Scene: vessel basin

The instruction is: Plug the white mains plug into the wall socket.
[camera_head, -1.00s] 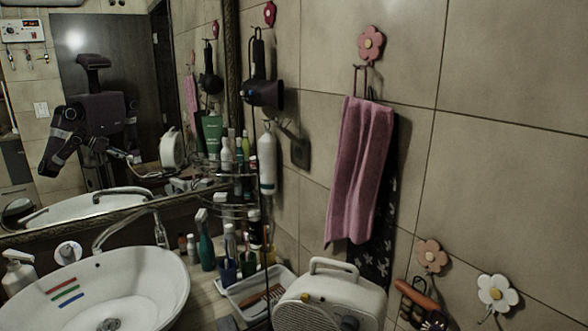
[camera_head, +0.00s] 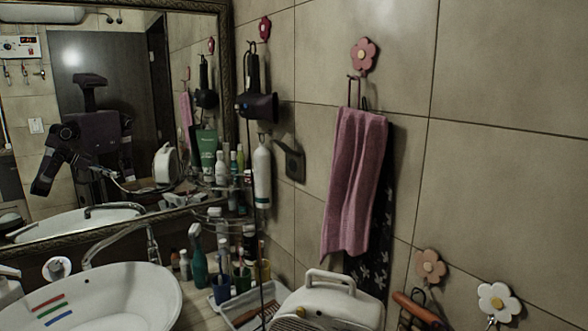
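I cannot make out the white mains plug anywhere. Neither of my grippers shows directly. My reflection (camera_head: 95,130) stands in the mirror with an arm bent forward, but the gripper ends there are too small and dark to read.
A black hair dryer (camera_head: 258,106) hangs left of and above the socket, with a white bottle (camera_head: 262,175) below it. A pink towel (camera_head: 354,185) hangs to the right. A cream heater (camera_head: 325,302), crowded bottles and the basin (camera_head: 95,300) stand below.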

